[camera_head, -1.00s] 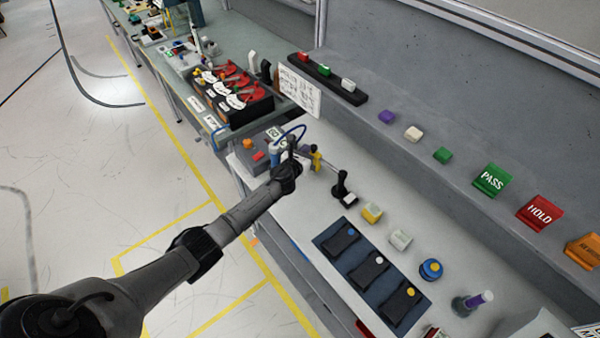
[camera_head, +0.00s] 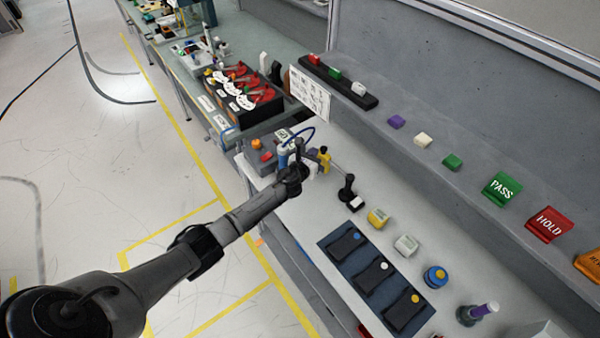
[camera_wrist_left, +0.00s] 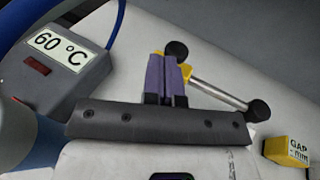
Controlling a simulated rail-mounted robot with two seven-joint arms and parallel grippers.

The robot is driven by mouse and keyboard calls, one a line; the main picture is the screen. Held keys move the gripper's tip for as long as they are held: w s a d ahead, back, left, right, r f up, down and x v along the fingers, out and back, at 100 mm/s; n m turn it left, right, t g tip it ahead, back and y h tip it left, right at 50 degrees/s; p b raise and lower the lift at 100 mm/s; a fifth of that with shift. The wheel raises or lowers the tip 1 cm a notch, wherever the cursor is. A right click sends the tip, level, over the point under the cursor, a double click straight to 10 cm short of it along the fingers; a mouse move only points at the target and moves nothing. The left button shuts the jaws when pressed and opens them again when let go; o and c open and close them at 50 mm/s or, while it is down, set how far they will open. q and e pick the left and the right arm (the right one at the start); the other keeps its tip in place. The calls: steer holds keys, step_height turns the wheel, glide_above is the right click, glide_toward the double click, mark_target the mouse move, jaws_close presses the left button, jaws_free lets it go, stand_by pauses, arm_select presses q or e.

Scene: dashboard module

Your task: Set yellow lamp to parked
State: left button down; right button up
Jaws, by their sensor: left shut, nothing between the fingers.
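A lamp-like stand has a yellow head (camera_head: 323,158), a thin silver rod and a black jointed base (camera_head: 347,191). In the left wrist view the silver rod (camera_wrist_left: 218,88) runs from the yellow part to a black ball. My left gripper (camera_head: 299,147) is shut and empty, just left of the yellow head. In the left wrist view its fingers (camera_wrist_left: 167,64) are together and cover part of the yellow head. I cannot tell whether they touch it. My right gripper is not in view.
A grey box (camera_wrist_left: 67,68) labelled 60 °C stands left of the fingers. A yellow block (camera_head: 378,218), a white block (camera_head: 406,245) and a dark tray (camera_head: 328,244) stand farther along the bench. A grey shelf (camera_head: 385,150) with coloured blocks runs behind.

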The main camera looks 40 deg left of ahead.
arm_select(q)
steer(key=p+v, duration=0.2)
steer(key=v, duration=1)
steer(key=shift+s, duration=0.15)
